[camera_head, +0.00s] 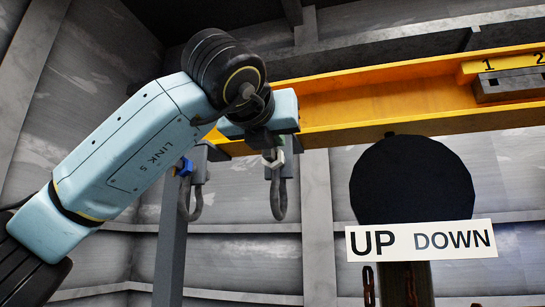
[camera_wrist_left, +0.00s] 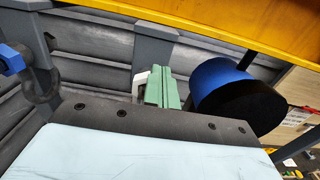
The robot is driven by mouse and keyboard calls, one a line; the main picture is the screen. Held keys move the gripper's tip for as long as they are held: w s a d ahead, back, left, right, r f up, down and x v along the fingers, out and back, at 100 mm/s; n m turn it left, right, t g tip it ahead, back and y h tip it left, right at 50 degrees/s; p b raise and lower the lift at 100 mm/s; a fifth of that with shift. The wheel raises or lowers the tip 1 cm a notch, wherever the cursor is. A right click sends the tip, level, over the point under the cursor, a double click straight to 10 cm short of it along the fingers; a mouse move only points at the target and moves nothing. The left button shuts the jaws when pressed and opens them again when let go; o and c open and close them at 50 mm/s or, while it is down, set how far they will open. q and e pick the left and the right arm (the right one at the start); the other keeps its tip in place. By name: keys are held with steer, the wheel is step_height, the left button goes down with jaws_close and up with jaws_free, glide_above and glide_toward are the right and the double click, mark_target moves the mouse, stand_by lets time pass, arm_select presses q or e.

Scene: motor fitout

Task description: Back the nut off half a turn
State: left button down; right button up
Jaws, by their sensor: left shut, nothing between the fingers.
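My left gripper (camera_head: 278,142) is in front of the yellow beam, with its wrist above a hanging shackle (camera_head: 279,195). Its green fingers also show in the left wrist view (camera_wrist_left: 163,88), shut together with nothing between them. A pale, nut-like piece (camera_head: 272,159) sits at the top of that shackle, just below the fingers. In the wrist view a white piece (camera_wrist_left: 140,82) shows just left of the fingers. I cannot tell whether they touch it. A blue nut-like piece (camera_head: 184,166) sits on a second shackle further left. My right gripper is not in view.
The yellow beam (camera_head: 390,97) crosses above, with a number plate (camera_head: 505,66) at right. A large dark round drum (camera_head: 412,180) hangs above an UP DOWN sign (camera_head: 420,241). A grey post (camera_head: 170,240) stands at left. Open space lies below the shackles.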

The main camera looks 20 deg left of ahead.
arm_select(q)
steer(key=shift+a+b, duration=0.3)
steer(key=shift+b, duration=0.05)
steer(key=shift+a+b, duration=0.7)
steer(key=shift+a, duration=0.1)
steer(key=shift+a+f, duration=0.1)
steer(key=shift+a, duration=0.05)
steer(key=shift+a, duration=0.1)
stand_by(0.3)
steer(key=s+b, duration=0.2)
steer(key=s, duration=0.4)
steer(key=shift+a+r+b, duration=0.2)
steer(key=shift+r+b, duration=0.2)
